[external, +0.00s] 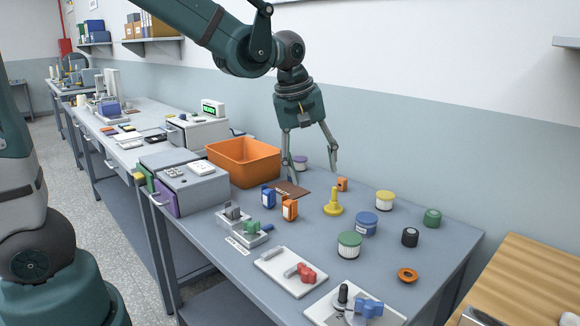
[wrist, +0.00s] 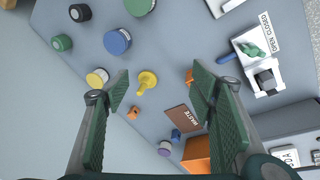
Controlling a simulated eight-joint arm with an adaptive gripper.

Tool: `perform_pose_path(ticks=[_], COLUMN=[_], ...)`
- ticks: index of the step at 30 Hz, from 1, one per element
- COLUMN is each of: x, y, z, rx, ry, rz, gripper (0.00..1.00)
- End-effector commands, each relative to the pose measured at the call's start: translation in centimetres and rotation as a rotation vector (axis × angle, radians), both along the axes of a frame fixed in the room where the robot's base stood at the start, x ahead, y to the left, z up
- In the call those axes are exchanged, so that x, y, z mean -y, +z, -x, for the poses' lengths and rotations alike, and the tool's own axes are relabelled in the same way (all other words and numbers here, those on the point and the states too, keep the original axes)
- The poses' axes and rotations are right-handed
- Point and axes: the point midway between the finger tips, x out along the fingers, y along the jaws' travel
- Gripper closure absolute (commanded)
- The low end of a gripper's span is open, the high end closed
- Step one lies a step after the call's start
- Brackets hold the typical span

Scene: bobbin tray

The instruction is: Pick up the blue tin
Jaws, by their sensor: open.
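The blue tin (external: 366,224) is a short round tin with a pale label band, standing upright on the grey bench right of centre. In the wrist view the blue tin (wrist: 117,41) shows its lid at the upper left, beyond the left finger and outside the gap between the fingers. My gripper (external: 312,172) is open and empty, above the bench to the left of and behind the tin. In the wrist view the gripper (wrist: 160,88) has its fingers spread wide, with a yellow peg-like piece in view between them.
Near the tin stand a green-lidded jar (external: 349,245), a yellow-lidded jar (external: 385,200), a black roll (external: 410,237) and the yellow piece (external: 333,203). A green tin (external: 432,217) and orange ring (external: 408,275) are further right. An orange bin (external: 243,160) stands at the left.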

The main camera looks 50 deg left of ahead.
Motion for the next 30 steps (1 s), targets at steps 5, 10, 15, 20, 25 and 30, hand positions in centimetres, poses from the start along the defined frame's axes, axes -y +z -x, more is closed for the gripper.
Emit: perform_pose_path(ticks=[5, 10, 15, 20, 25, 30], x=[1.3, 2.5, 3.8, 5.0, 6.3, 7.7], y=[-0.3, -1.1, -2.1, -3.2, -4.6, -6.2], z=[-2.3, -4.2, -6.0, -7.6, -9.2, -10.6], rx=[-0.040, -0.080, -0.117, -0.151, -0.187, -0.220], ry=[0.092, 0.181, 0.274, 0.360, 0.453, 0.548], rz=[0.022, 0.039, 0.053, 0.062, 0.067, 0.069], gripper=[0.44, 0.44, 0.44, 0.44, 0.44, 0.44])
